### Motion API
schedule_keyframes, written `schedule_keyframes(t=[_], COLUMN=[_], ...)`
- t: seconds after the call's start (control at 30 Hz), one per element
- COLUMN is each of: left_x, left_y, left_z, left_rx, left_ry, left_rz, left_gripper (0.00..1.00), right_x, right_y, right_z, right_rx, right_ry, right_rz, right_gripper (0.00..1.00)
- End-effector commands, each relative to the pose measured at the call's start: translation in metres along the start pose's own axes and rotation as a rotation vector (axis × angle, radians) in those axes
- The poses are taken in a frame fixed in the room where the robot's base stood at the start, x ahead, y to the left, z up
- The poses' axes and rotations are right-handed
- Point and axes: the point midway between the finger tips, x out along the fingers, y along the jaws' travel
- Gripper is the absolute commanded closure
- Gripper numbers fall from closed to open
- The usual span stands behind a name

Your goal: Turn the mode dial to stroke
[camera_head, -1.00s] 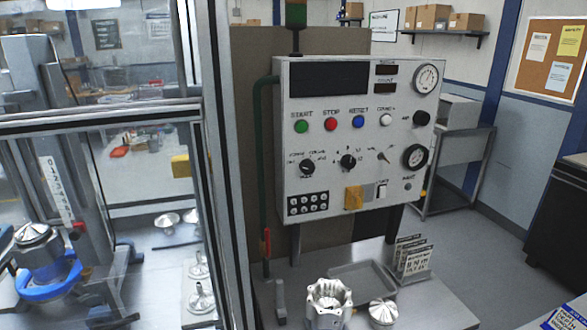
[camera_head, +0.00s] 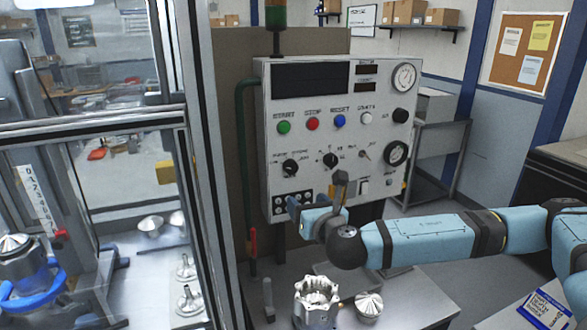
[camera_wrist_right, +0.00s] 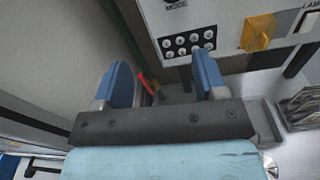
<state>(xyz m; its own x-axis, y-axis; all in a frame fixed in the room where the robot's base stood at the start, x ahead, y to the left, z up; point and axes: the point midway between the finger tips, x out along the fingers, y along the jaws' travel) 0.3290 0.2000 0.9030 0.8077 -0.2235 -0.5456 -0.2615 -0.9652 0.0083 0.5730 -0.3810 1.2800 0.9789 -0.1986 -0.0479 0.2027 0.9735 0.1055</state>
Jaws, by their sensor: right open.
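The control panel (camera_head: 345,130) is an upright pale box with buttons, gauges and dials. The mode dial looks to be the black knob (camera_head: 290,167) at the left of the dial row. The small lettering around it is too blurred to read. A second black knob (camera_head: 331,160) is to its right. My right gripper (camera_head: 300,206) is in front of the panel's lower left, below the left knob and apart from it. In the right wrist view its two blue fingers (camera_wrist_right: 163,85) are spread with nothing between them. My left gripper is out of view.
A red-handled lever (camera_head: 253,242) stands to the left. A machined housing (camera_head: 316,302) and a conical part (camera_head: 368,306) are on the bench below. A framed glass enclosure fills the left.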

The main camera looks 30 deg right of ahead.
Motion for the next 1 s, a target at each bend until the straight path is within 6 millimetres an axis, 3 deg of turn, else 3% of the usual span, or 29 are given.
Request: schedule_keyframes(t=[0.1, 0.27, 0.7, 1.0], left_x=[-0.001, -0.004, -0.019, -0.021], left_y=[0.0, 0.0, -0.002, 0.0], left_z=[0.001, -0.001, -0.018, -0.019], left_rx=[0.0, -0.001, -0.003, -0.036], left_ry=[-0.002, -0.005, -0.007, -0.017], left_rz=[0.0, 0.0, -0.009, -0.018], left_gripper=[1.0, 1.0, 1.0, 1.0], right_x=[0.004, 0.014, 0.102, 0.138], right_y=[-0.015, -0.019, -0.021, -0.023], right_z=[0.018, 0.024, 0.03, 0.029], right_rx=[-0.084, -0.11, -0.106, -0.106], right_ry=[-0.042, -0.053, -0.052, -0.05], right_rz=[-0.027, -0.035, -0.036, -0.035], right_gripper=[0.35, 0.35, 0.35, 0.35])
